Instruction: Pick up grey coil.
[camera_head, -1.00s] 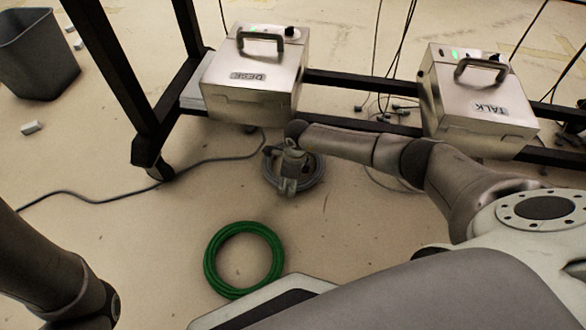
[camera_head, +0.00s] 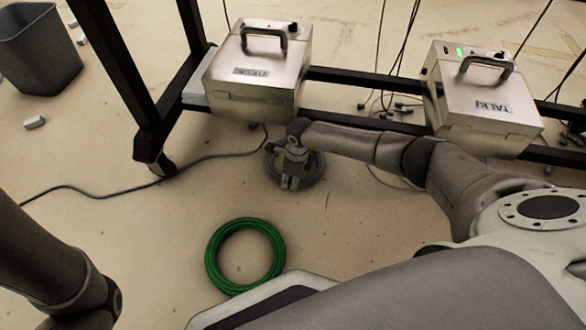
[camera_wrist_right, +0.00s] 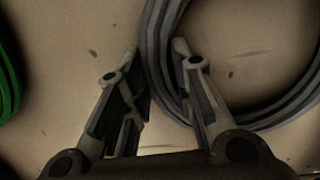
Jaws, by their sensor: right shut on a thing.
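The grey coil (camera_head: 318,170) lies on the floor below the left metal box, partly hidden by my right gripper in the head view. My right gripper (camera_head: 289,185) points down over the coil. In the right wrist view, the fingers (camera_wrist_right: 158,48) stand on either side of the near strands of the coil (camera_wrist_right: 153,38), shut on them with the tips near the floor. Of my left arm only dark links show at the lower left; its gripper is out of view.
A green coil (camera_head: 213,258) lies on the floor nearer to me. A dark cable (camera_head: 95,194) crosses the floor. A grey bin (camera_head: 40,60) stands at the far left.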

